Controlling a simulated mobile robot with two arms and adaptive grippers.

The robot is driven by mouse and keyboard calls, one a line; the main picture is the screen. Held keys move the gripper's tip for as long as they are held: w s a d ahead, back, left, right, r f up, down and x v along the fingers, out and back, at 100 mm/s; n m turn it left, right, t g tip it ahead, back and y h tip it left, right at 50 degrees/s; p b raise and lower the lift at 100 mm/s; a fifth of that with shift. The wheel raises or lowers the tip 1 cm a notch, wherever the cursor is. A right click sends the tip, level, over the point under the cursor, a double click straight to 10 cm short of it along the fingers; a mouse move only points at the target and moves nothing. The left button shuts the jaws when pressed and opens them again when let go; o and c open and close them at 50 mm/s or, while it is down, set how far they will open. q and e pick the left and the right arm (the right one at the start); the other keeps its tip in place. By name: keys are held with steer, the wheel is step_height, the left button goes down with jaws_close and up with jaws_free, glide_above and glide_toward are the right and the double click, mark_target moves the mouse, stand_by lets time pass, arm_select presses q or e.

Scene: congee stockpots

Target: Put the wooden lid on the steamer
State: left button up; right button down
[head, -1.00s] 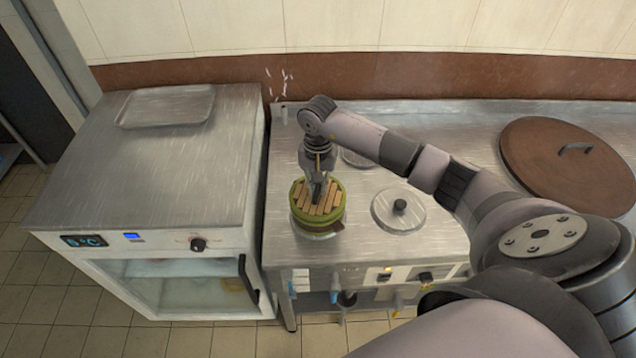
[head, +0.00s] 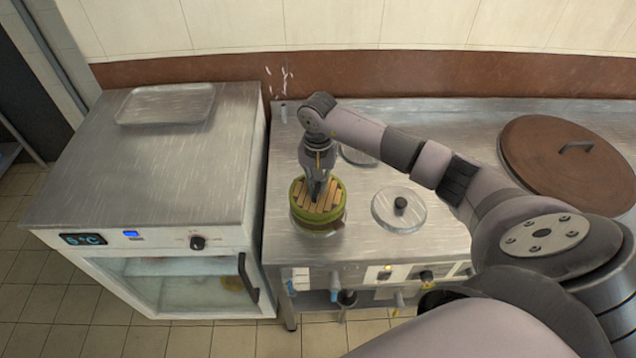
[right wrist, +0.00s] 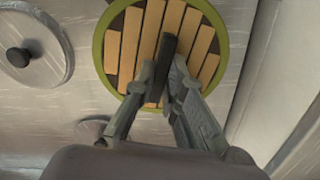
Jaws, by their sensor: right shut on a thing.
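The wooden lid (head: 327,199) is round, with pale slats and a green rim. It is at the front left of the steel counter, over the round green steamer (head: 318,222). From above the lid looks level and roughly centred; I cannot tell whether it rests fully on the steamer. In the right wrist view the lid (right wrist: 201,42) fills the top middle. My right gripper (head: 317,192) points down and is shut on the lid's dark bar handle (right wrist: 164,62). The fingers hide part of the slats. My left gripper is not in view.
A metal lid with a black knob (head: 400,211) lies right of the steamer. A large brown round lid (head: 540,165) is at the far right. A glass-door cabinet (head: 150,185) with a tray (head: 166,104) on top stands left. Counter behind the steamer is partly clear.

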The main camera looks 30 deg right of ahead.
mark_target(318, 185)
steer(key=shift+b, duration=0.3)
stand_by(0.5)
steer(key=shift+f+b, duration=0.55)
steer(key=shift+f, duration=0.1)
steer(key=c, duration=1.9)
jaws_free()
steer(key=shift+c, duration=0.2)
step_height(318, 185, up, 11)
steer(key=p, duration=0.6)
